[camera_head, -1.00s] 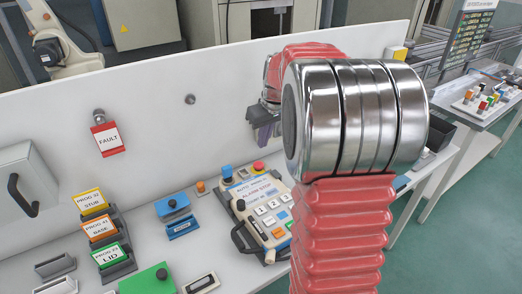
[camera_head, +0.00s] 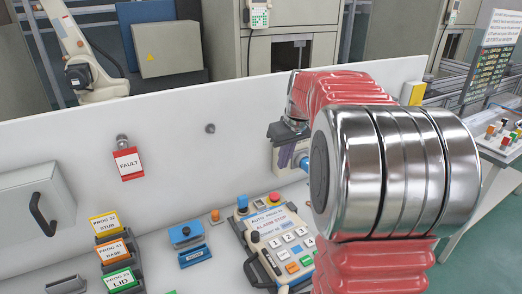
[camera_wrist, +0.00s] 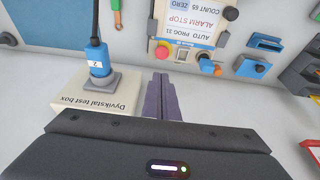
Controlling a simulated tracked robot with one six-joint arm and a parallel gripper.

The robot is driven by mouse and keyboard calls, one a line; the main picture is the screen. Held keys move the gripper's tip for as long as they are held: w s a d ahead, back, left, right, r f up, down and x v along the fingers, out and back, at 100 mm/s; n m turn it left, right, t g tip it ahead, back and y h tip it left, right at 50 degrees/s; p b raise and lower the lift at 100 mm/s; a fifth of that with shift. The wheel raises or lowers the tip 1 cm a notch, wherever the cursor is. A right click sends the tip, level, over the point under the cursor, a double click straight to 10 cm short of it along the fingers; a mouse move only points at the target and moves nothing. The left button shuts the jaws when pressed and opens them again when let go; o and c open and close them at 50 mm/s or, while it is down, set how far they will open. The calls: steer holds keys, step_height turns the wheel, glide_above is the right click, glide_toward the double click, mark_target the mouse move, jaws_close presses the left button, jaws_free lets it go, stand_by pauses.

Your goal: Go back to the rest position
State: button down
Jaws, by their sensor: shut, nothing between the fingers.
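My gripper (camera_head: 286,159) is at the far end of my red-sleeved arm in the head view, in front of the white back panel (camera_head: 170,155). In the wrist view its purple fingers (camera_wrist: 161,80) lie together with nothing between them. The fingers are above the worktop, beside a pale test box (camera_wrist: 85,98) with a blue plug (camera_wrist: 97,58) marked 2. I cannot tell whether they touch the box. My large silver arm joint hides part of the bench at right in the head view.
The control panel (camera_head: 277,235) with a red button stands in front of my gripper. A red FAULT tag (camera_head: 128,163) hangs on the back panel. Labelled PROG holders (camera_head: 112,250) and a blue block (camera_head: 186,236) stand at left. Bare worktop shows between them.

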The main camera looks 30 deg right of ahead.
stand_by(0.3)
steer(key=s+a+f+t, duration=0.1)
steer(key=s+a+t, duration=0.1)
steer(key=s+a, duration=2)
steer(key=a, duration=0.5)
steer(key=shift+s+f+n, duration=0.2)
steer(key=shift+f+n, duration=0.1)
steer(key=shift+f, duration=0.1)
